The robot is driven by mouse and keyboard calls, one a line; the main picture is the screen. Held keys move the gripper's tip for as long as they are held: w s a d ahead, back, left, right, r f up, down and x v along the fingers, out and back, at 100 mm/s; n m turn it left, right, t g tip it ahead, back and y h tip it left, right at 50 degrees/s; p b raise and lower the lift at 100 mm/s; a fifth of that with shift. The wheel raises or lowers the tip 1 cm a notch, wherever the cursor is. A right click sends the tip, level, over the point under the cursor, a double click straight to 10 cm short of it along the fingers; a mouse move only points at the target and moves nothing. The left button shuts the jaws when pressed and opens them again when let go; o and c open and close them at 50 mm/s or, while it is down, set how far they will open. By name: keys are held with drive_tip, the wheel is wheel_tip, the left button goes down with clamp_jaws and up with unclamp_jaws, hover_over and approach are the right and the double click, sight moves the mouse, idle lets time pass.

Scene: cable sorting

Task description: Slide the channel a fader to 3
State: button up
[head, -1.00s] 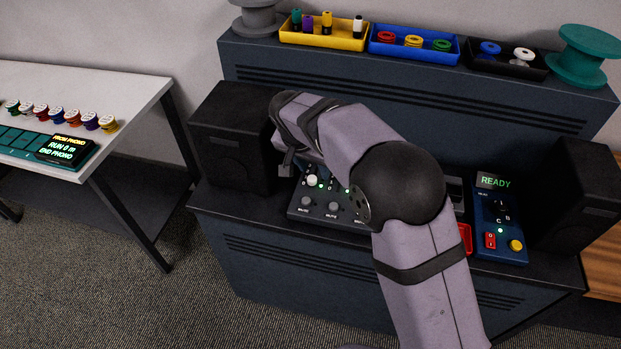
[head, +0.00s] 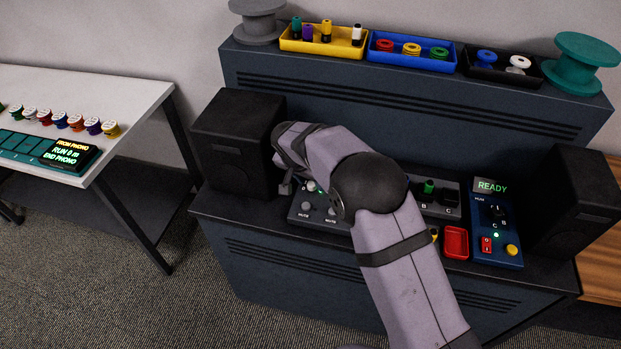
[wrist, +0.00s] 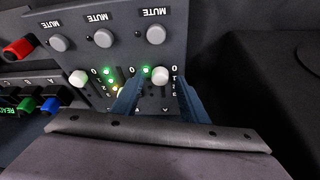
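The mixer panel (wrist: 115,20) shows upside down in the wrist view, with white fader knobs in slots beside number scales. The end fader's white knob (wrist: 160,75), which I take for channel A, sits close to the 0 mark. My gripper (wrist: 158,86) is open, with one blue finger on each side of this knob and visible gaps. Another white fader knob (wrist: 78,77) is farther left, outside the fingers. In the head view my arm covers much of the mixer (head: 297,212) and most of my gripper. The fader's letter is not readable.
A black speaker (head: 235,145) stands left of the mixer and another (head: 575,200) stands right. A red tray (head: 456,242) and a blue switch box (head: 497,230) reading READY sit to the right. Mute buttons (wrist: 155,34) line the panel near the faders.

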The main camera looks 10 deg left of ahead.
drive_tip(key=shift+w+f, duration=0.15)
drive_tip(key=shift+f, duration=0.15)
drive_tip(key=shift+c, duration=0.6)
clamp_jaws()
drive_tip(key=shift+w+r+b, duration=0.1)
drive_tip(key=shift+w+b, duration=0.2)
drive_tip(key=shift+w, duration=3.35)
drive_tip(key=shift+r, duration=0.1)
drive_tip(key=shift+o, duration=0.4)
unclamp_jaws()
drive_tip(key=shift+w, duration=0.1)
drive_tip(key=shift+o, duration=0.2)
drive_tip(key=shift+d, duration=0.1)
